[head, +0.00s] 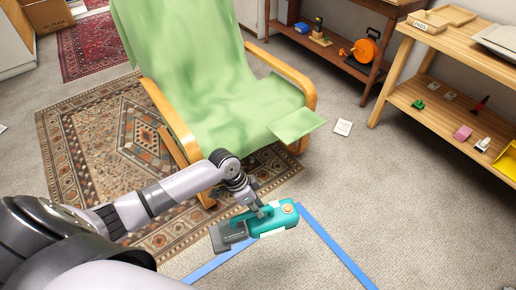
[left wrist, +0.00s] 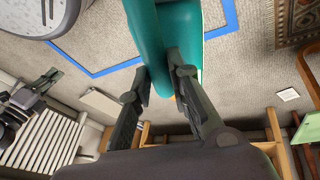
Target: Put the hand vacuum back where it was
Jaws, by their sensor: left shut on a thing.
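The hand vacuum (head: 270,221) is teal with a dark grey end and an orange button. In the head view it is near the bottom centre, in front of the chair. My left gripper (head: 261,211) is shut on it from above. The left wrist view shows the teal body (left wrist: 166,40) between the two dark fingers (left wrist: 172,85). The vacuum appears held above the carpet, over an area outlined with blue tape (head: 335,246). My right gripper is not in view.
A chair with a green cover (head: 205,85) stands on a patterned rug (head: 125,155) just beyond the vacuum. A wooden shelf unit (head: 455,110) with small items is at right. A low dark shelf (head: 335,55) stands at the back. Bare carpet (head: 400,200) lies between.

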